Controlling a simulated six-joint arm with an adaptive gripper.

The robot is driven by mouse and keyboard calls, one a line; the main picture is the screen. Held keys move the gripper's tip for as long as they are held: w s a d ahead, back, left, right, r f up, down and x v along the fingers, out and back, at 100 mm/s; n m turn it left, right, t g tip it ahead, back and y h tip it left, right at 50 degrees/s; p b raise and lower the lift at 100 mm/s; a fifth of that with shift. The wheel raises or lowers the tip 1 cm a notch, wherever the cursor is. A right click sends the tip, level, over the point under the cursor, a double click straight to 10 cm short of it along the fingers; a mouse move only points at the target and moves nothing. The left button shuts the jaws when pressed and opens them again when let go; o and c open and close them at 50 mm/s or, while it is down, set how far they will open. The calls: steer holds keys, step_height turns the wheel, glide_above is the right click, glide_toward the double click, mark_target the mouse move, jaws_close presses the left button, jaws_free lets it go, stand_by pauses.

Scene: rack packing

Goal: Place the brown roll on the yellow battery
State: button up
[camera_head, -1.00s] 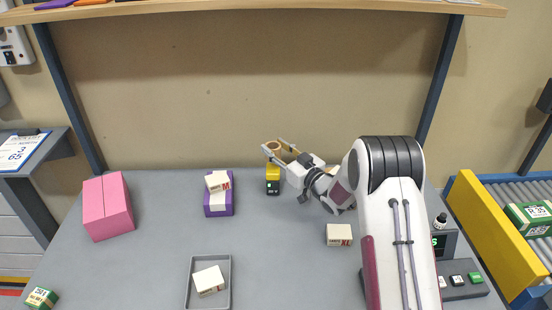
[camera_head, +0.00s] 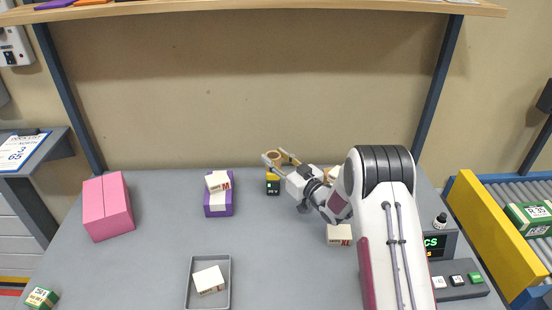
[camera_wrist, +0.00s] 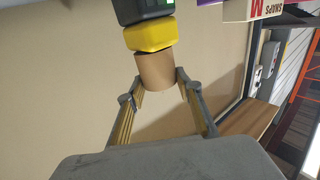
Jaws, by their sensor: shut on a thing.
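The brown roll (camera_head: 274,157) is at the back of the table, between the fingertips of my gripper (camera_head: 275,157). The yellow battery (camera_head: 272,177), with a black lower part, stands upright directly below it. In the wrist view my gripper (camera_wrist: 158,92) is shut on the brown roll (camera_wrist: 155,72), one finger at each side. The roll's end meets the yellow end of the battery (camera_wrist: 150,37) there. No gap shows between them, but I cannot tell whether the roll's weight rests on it.
A white box (camera_head: 338,235) lies near my arm. A grey tray (camera_head: 188,285) holds another white box (camera_head: 208,280). A pink box (camera_head: 108,208) stands at the left. The table between them is clear.

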steer(key=o, duration=1.1)
steer(key=shift+f, duration=0.1)
steer(key=shift+v, duration=6.05)
steer(key=shift+w+r, duration=0.1)
steer(key=shift+r, duration=0.15)
